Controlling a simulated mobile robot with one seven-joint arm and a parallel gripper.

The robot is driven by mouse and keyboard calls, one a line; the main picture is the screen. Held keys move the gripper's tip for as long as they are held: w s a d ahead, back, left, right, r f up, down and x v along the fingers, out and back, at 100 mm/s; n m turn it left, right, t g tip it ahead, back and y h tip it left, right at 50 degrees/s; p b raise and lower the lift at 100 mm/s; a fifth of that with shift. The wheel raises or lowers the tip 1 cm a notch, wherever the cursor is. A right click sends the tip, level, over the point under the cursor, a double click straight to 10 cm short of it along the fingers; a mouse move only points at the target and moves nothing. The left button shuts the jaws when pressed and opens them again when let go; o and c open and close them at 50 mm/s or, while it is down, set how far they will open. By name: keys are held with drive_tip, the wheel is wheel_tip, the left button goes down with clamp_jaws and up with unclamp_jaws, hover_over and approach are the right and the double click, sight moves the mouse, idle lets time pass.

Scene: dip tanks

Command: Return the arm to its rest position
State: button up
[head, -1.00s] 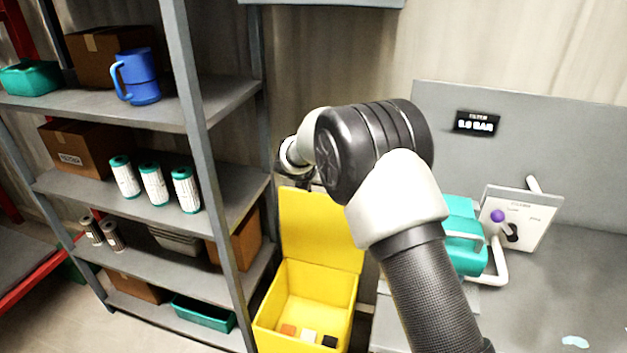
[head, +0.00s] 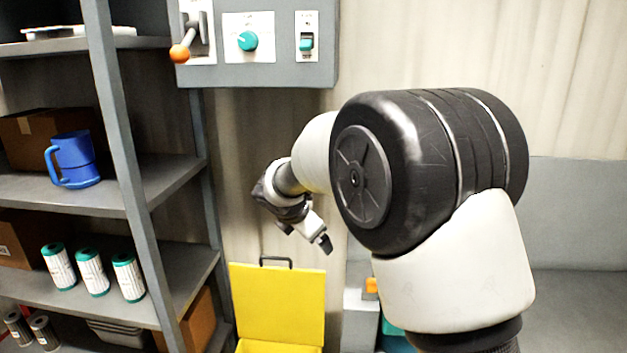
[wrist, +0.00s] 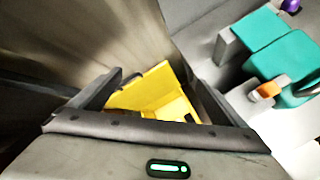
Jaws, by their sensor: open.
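My arm is folded up in front of the head camera, with its large black joint filling the right middle of the head view. My gripper (head: 307,238) hangs at the end of it, in front of the wall and above the yellow bin's raised lid. In the wrist view my gripper (wrist: 160,95) has its two fingers spread apart with nothing between them. The yellow bin (head: 278,305) shows its open lid at the bottom of the head view; it also shows beyond the fingers in the wrist view (wrist: 155,90).
A grey shelf rack (head: 128,170) on the left holds a blue jug (head: 75,160) and several white-and-teal cartridges (head: 92,272). A grey control panel (head: 262,74) with a lever, knob and switch is above. A teal unit (wrist: 285,60) with an orange part sits on the grey bench.

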drive_tip(key=s+d+r+m+g, duration=0.1)
drive_tip(key=s+d+r+m, duration=0.4)
drive_tip(key=s+d+m, duration=0.3)
drive_tip(key=s+d+r+m+g, duration=0.1)
drive_tip(key=s+d+r+m, duration=0.45)
drive_tip(key=s+d, duration=0.35)
drive_tip(key=s+d+f+m+y+p, duration=0.1)
drive_tip(key=s+f+m+y, duration=0.1)
drive_tip(key=s+m, duration=1.1)
drive_tip(key=s, duration=0.7)
drive_tip(key=shift+f+g, duration=0.3)
drive_tip(key=shift+f, duration=0.05)
